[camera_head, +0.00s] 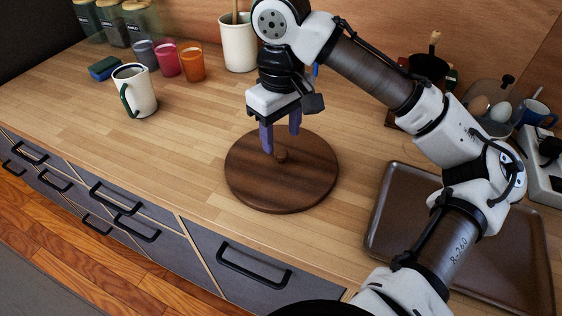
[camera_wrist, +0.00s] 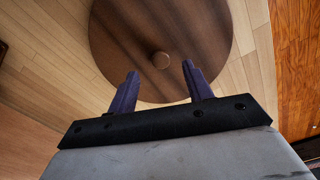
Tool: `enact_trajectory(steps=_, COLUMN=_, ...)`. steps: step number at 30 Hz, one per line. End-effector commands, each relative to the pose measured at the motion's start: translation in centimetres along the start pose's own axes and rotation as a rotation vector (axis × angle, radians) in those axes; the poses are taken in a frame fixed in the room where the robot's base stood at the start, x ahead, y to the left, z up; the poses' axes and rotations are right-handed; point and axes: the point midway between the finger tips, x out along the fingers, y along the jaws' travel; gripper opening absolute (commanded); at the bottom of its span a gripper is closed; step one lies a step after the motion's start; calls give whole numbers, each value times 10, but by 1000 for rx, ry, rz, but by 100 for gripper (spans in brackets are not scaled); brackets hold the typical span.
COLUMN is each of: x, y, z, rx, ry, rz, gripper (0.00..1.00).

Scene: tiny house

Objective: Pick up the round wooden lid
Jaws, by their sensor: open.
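The round wooden lid (camera_head: 300,185) lies flat on the wooden counter in the head view, dark brown with a small round knob (camera_head: 281,156) near its middle. In the wrist view the lid (camera_wrist: 200,35) fills the upper middle, and its knob (camera_wrist: 161,60) shows just beyond the fingertips, between their lines. My gripper (camera_head: 281,143) points down over the lid, with its purple fingers apart and nothing between them. The gripper also shows in the wrist view (camera_wrist: 160,72). How high the fingertips are above the lid is hard to tell.
A brown tray (camera_head: 400,215) lies to the right, partly behind my arm. A white mug (camera_head: 142,95), a blue sponge (camera_head: 104,68), several coloured cups (camera_head: 193,65) and a white utensil crock (camera_head: 238,45) stand at the back left. The counter (camera_head: 185,140) left of the lid is clear.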

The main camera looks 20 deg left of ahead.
Motion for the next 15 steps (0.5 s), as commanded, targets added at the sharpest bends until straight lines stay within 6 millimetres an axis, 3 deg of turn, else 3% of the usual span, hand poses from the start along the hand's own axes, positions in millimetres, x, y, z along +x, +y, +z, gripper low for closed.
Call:
enact_trajectory(steps=9, x=43, y=-2, z=1, rx=1, ry=-2, rz=-2, gripper=50)
enact_trajectory(steps=15, x=49, y=-2, z=1, rx=1, ry=0, rz=-1, gripper=50)
